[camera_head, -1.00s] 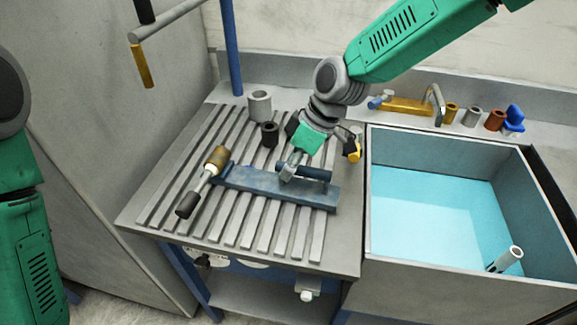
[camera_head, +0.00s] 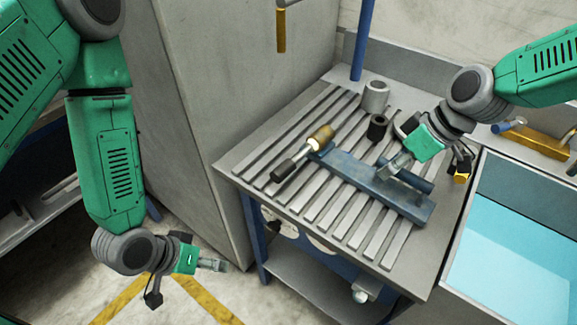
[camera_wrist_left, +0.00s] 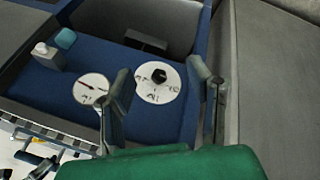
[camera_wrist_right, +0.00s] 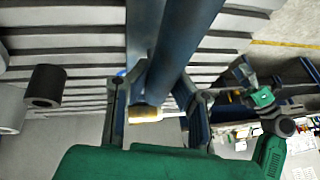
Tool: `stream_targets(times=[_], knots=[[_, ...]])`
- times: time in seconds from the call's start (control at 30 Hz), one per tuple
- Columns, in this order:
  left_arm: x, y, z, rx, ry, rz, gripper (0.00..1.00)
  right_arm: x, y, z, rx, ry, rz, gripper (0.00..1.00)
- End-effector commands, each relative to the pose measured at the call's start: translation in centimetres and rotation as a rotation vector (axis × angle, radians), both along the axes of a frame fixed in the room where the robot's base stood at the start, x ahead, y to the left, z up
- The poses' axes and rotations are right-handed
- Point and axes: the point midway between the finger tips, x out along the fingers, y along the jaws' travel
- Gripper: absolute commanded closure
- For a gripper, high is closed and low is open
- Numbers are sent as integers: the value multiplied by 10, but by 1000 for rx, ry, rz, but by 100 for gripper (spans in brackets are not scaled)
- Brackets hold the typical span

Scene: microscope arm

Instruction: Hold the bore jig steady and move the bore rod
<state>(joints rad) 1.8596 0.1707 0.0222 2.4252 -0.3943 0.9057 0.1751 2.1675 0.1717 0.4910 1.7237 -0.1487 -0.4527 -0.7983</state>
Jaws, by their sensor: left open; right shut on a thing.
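The blue bore jig (camera_head: 355,178) lies across the slatted worktop. A round blue bar sits on its top side. My right gripper (camera_head: 396,168) is shut on that bar; the right wrist view (camera_wrist_right: 158,112) shows the bar running between the fingers. The bore rod (camera_head: 302,154) lies at the jig's far left end, with a golden-brown grip, a bright middle and a dark end. Whether it enters the jig is unclear. It also shows beyond the right fingers (camera_wrist_right: 146,113).
A grey cylinder (camera_head: 375,96) and a dark cylinder (camera_head: 377,126) stand behind the jig. A blue-filled basin (camera_head: 510,245) is at the right. A grey cabinet wall (camera_head: 215,110) rises left of the bench. The front-left slats are bare.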

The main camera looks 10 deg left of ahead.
Motion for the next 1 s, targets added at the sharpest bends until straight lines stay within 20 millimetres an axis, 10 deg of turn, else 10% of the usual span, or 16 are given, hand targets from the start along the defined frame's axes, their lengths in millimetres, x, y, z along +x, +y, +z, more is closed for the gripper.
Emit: stream_targets(times=[0.2,0.5,1.0], knots=[[71,-25,76,-395,-282,83,54,1,0,1,2,-3,-1,100],[101,-32,154,-722,-479,95,54,1,0,2,3,-3,-2,100],[149,-85,146,-751,-495,84,54,1,0,2,3,-4,-2,100]])
